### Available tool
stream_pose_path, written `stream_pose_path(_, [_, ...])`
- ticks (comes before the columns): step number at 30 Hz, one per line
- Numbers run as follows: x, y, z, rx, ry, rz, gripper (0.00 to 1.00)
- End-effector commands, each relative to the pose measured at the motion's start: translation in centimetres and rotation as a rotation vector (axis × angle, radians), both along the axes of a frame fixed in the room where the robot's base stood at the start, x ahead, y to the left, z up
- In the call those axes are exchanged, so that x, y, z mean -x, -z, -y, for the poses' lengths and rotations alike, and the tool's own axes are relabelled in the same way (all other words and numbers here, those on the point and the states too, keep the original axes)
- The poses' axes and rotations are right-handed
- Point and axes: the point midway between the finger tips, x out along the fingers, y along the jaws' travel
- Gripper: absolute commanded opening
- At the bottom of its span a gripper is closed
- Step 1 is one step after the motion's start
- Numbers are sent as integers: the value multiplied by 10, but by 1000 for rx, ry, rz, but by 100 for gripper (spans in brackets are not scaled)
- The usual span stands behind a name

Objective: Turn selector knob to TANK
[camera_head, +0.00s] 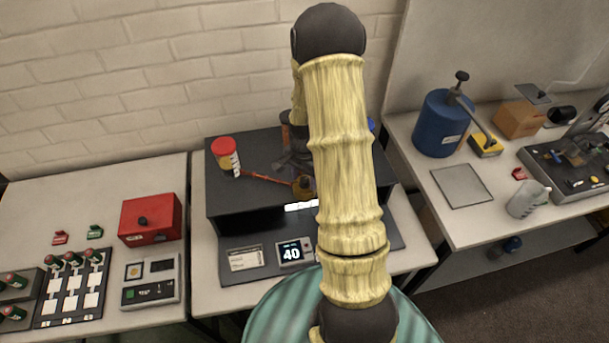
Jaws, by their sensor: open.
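No label reading TANK is legible, so I cannot tell which knob is the selector. A dark panel (567,184) with small knobs and fittings lies on the right table. A blue cylinder (438,124) with a black top knob stands left of it. A red box (150,219) with a dark knob is on the left table. My arm crosses the middle of the view and hides much of the centre bench. My gripper (290,160) shows only in part, as a dark shape left of the arm above the black shelf; it is open, and its fingertips are hard to make out.
The black shelf (222,193) holds a red-and-white tub (225,152) and a red-handled tool (265,177). A display reading 40 (292,253) stands below. The right table has a grey plate (462,186), a grey jug (529,199) and a cardboard box (521,118). A gap separates the centre and right tables.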

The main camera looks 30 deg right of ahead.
Motion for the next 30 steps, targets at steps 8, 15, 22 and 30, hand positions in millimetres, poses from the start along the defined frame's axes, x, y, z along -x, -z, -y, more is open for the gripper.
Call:
stream_pose_path(8, [0, 1, 1, 0, 2, 0, 45])
stream_pose_path(15, [0, 0, 1, 0, 2, 1, 4])
stream_pose_path(22, [0, 0, 1, 0, -9, 1, 4])
stream_pose_path(30, [0, 1, 1, 1, -94, 3, 4])
